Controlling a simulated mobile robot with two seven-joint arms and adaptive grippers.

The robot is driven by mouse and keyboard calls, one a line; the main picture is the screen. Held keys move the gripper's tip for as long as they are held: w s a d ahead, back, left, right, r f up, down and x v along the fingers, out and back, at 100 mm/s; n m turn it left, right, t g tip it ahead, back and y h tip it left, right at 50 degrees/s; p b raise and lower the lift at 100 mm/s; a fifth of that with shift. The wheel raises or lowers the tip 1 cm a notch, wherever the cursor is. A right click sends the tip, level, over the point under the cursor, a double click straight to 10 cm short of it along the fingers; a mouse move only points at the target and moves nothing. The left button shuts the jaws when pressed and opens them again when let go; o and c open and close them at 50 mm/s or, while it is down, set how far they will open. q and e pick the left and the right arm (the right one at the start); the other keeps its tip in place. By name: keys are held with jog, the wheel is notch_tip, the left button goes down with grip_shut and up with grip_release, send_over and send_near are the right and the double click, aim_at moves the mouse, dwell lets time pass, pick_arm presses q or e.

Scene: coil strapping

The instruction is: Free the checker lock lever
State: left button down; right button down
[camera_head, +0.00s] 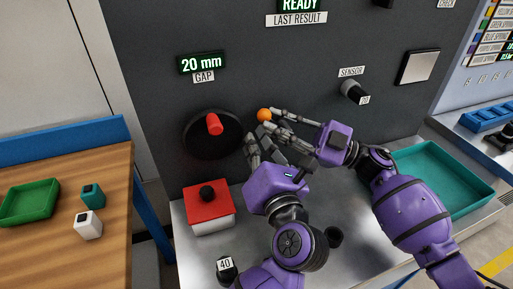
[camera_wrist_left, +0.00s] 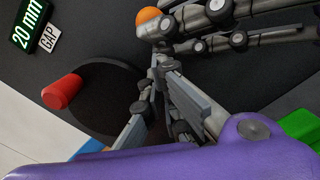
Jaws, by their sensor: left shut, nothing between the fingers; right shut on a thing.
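An orange ball knob (camera_head: 264,115), which looks like the end of the lock lever, shows at the dark panel just right of a black disc; the rest of the lever is hidden by my grippers. My right gripper (camera_head: 271,119) is shut on it, coming in from the right. The knob also shows at the top of the left wrist view (camera_wrist_left: 149,15), beside the right fingers. My left gripper (camera_head: 252,148) is shut and empty just below the right fingers. Its fingers also show in the left wrist view (camera_wrist_left: 143,108), over the disc's edge.
A red handle (camera_head: 214,124) sticks out of the black disc (camera_head: 196,145). Below it stands a red-topped box (camera_head: 208,210) with a black knob. A dark sensor knob (camera_head: 353,92) is to the right. A teal tray (camera_head: 455,182) lies right, and a wooden table (camera_head: 60,250) stands left.

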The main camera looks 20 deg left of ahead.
jog(key=shift+r, duration=0.15)
jog(key=c, duration=1.9)
grip_release()
jog(key=shift+s, duration=0.1)
jog(key=shift+c, duration=0.2)
jog(key=shift+o, duration=0.9)
pick_arm(q)
jog(key=shift+w+d+r, duration=0.1)
jog(key=shift+d+r, duration=0.1)
jog(key=shift+r, duration=0.35)
jog(key=shift+w+d+r, duration=0.1)
jog(key=shift+d+r, duration=0.05)
jog(key=shift+r, duration=0.35)
pick_arm(e)
jog(key=shift+f, duration=0.2)
pick_arm(q)
jog(key=shift+f, duration=0.1)
pick_arm(e)
jog(key=shift+f, duration=0.1)
